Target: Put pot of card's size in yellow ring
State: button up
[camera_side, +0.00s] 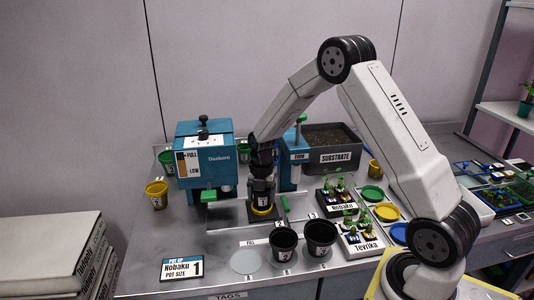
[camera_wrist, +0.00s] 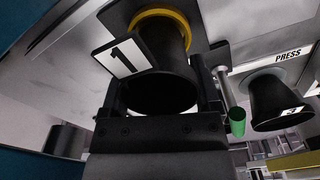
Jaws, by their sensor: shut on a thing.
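The card (camera_side: 182,269) at the front left of the bench reads Nobaku, pot size 1. A black pot (camera_side: 262,201) with a white label stands upright under my gripper (camera_side: 263,184). In the wrist view the same pot (camera_wrist: 165,45) carries a tag with a 1. The jaws (camera_wrist: 160,108) are shut on it near its open rim. The yellow ring (camera_side: 262,212) is around the pot's base, on a dark plate; it also shows in the wrist view (camera_wrist: 160,15). Whether the base is fully seated is hard to tell.
Two other black pots, one (camera_side: 284,245) left and one (camera_side: 320,240) right, stand at the front beside an empty round spot (camera_side: 243,261). Plant trays (camera_side: 362,238) and the substrate bin (camera_side: 333,158) are to the right.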

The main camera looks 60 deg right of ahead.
jog(key=shift+f, duration=0.6)
jog(key=o, duration=1)
jog(key=shift+d+r, duration=0.1)
jog(key=shift+r, duration=3.8)
